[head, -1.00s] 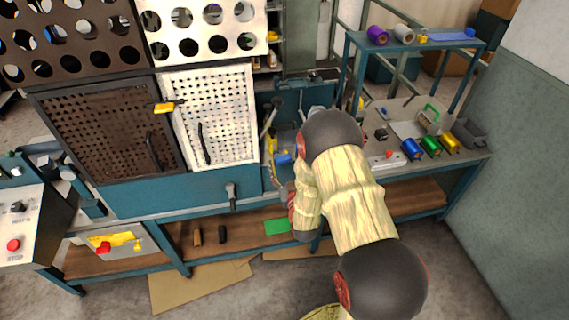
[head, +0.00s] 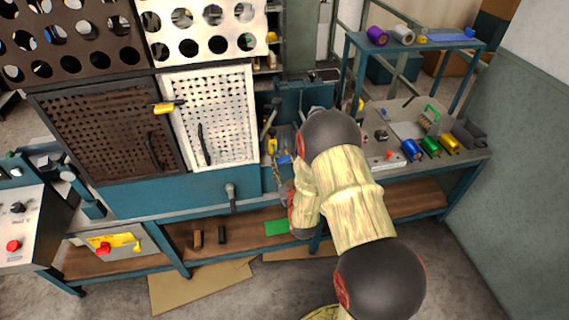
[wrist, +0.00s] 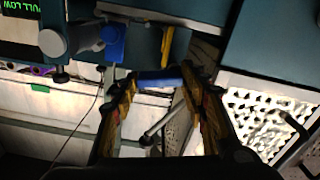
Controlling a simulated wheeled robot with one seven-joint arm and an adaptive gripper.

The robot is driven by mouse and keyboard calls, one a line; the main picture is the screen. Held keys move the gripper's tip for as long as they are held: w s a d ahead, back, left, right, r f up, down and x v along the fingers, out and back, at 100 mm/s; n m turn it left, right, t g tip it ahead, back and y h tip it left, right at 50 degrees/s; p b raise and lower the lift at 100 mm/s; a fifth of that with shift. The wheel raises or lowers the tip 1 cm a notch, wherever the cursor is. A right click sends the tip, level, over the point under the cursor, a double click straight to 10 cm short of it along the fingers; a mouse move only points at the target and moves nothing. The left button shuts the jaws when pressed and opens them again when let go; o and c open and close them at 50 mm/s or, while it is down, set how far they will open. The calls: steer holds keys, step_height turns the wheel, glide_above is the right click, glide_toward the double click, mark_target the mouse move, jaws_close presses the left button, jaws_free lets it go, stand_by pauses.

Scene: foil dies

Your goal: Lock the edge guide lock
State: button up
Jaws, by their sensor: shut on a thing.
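A short blue bar (wrist: 165,79) spans the gap between my fingertips in the wrist view; it looks like the handle of the edge guide lock, but its mount is hidden. My gripper (wrist: 158,75), with yellow and black fingers, is shut on this bar at both ends. In the head view, a blue part (head: 284,159) shows at the machine beside my gripper, which my arm mostly hides. The angle of the lock cannot be read clearly.
A white perforated door (head: 222,120) stands left of my gripper, and a dark one (head: 105,130) beyond it. A blue knob (wrist: 112,43) is close by in the wrist view. Foil rolls (head: 411,150) lie on the right bench. A grey lever (head: 231,192) hangs below the doors.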

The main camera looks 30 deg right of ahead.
steer(key=shift+c, duration=1.4)
steer(key=m+b, duration=0.2)
steer(key=shift+f+m+b, duration=0.25)
steer(key=shift+m+b, duration=0.1)
steer(key=shift+m, duration=0.05)
steer(key=o, duration=1.2)
steer(key=shift+c, duration=0.2)
steer(key=v, duration=1.2)
